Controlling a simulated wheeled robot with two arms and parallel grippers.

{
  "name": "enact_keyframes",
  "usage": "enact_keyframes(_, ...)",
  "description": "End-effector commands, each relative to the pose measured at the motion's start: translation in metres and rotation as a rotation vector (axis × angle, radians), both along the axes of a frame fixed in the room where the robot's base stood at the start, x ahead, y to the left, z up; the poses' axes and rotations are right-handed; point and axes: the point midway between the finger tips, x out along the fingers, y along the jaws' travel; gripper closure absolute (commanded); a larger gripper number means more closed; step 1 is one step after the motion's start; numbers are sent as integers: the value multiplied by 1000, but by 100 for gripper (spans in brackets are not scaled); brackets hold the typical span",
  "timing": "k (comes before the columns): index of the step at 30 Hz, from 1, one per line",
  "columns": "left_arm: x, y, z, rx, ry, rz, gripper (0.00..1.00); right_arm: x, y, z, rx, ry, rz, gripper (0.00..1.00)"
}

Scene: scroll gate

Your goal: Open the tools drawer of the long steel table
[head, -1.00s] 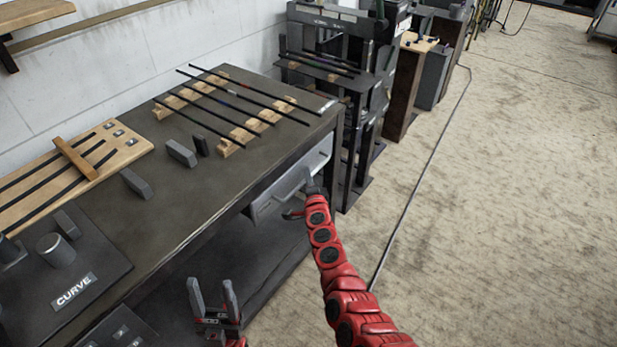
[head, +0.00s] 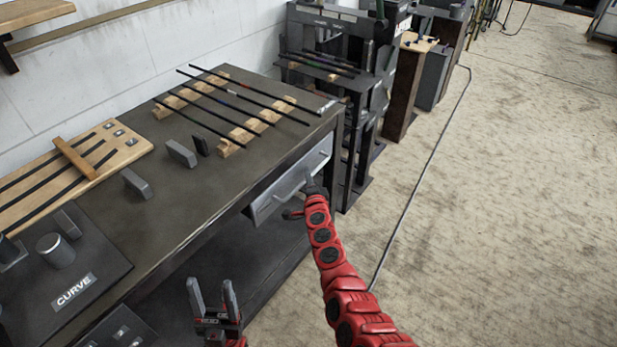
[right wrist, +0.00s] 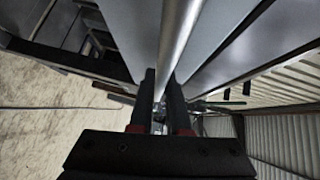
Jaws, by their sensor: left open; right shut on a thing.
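The long steel table (head: 185,222) runs along the wall in the head view. Its tools drawer (head: 318,160) has a light grey front under the tabletop edge near the far end, and it looks closed or nearly so. My right gripper (head: 308,190) is at the drawer front, shut on the drawer handle. In the right wrist view the handle bar (right wrist: 172,50) runs between the fingers of the right gripper (right wrist: 160,105). My left gripper (head: 211,298) is open and empty, low beside the table's front edge.
Several dark rods lie on wooden blocks (head: 240,131) on the tabletop. A wooden board (head: 110,151) and a dark plate marked CURVE (head: 98,262) are nearer. A black rack (head: 345,75) stands past the table's far end. The floor (head: 500,200) to the right is mostly clear.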

Motion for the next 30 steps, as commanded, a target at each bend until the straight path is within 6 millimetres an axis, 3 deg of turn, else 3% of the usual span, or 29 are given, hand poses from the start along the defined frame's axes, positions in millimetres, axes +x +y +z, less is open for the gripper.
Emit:
enact_keyframes(5, 0, 0, 2, 0, 0, 0, 45, -2, -3, -1, 1, 2, 0, 100)
enact_keyframes(11, 0, 0, 15, 0, 0, 0, 45, -16, -22, 1, 1, 5, -5, 100)
enact_keyframes(20, 0, 0, 33, 0, 0, 0, 45, -63, -84, -1, -3, 4, -4, 100)
enact_keyframes(24, 0, 0, 30, 0, 0, 0, 45, -86, -119, -2, -2, 1, -8, 100)
enact_keyframes(30, 0, 0, 21, 0, 0, 0, 45, -113, -157, -4, -3, 2, -6, 100)
